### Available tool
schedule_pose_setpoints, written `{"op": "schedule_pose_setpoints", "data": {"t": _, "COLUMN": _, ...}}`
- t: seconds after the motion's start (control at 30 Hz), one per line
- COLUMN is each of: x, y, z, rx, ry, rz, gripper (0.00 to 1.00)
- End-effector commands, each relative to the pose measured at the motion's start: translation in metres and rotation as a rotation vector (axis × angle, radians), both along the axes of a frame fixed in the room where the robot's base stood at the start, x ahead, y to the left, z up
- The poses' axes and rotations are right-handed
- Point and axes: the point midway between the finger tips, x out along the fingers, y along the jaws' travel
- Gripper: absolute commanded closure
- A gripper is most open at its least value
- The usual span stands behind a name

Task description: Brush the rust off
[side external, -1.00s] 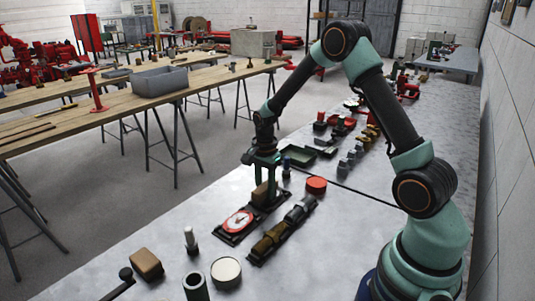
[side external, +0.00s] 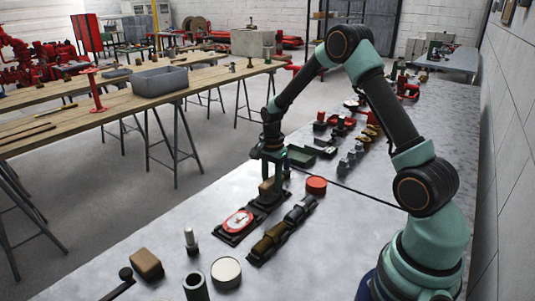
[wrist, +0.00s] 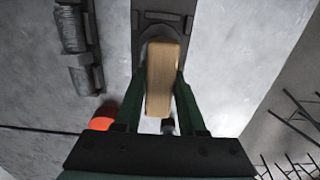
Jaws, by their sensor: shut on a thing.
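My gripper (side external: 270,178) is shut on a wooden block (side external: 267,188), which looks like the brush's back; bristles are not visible. In the wrist view the tan block (wrist: 163,75) sits between the two green fingers. It is over the far end of a dark plate with a red-and-white dial (side external: 238,221); I cannot tell whether it touches the plate. Beside it, to the right, lies a long stepped part (side external: 285,228), brown at its near end and dark grey farther on. In the wrist view its grey portion (wrist: 80,45) is at the left, apart from the block.
A red round object (side external: 316,185) stands close on the right. Nearer are another wooden block (side external: 147,264), a small metal post (side external: 191,241), a dark tube (side external: 195,287) and a pale-topped round can (side external: 226,271). Several small parts and trays lie farther back.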

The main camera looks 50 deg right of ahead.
Motion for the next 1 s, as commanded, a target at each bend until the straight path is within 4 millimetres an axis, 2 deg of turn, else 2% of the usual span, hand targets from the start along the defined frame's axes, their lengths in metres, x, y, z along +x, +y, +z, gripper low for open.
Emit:
{"op": "schedule_pose_setpoints", "data": {"t": 0.37, "x": 0.0, "y": 0.034, "z": 0.002, "rx": 0.0, "ry": -0.001, "rz": 0.002, "gripper": 1.0}}
{"op": "schedule_pose_setpoints", "data": {"t": 0.5, "x": 0.0, "y": 0.032, "z": 0.025, "rx": -0.001, "ry": -0.003, "rz": 0.0, "gripper": 1.0}}
{"op": "schedule_pose_setpoints", "data": {"t": 1.0, "x": 0.001, "y": 0.032, "z": 0.069, "rx": -0.001, "ry": -0.004, "rz": 0.0, "gripper": 1.0}}
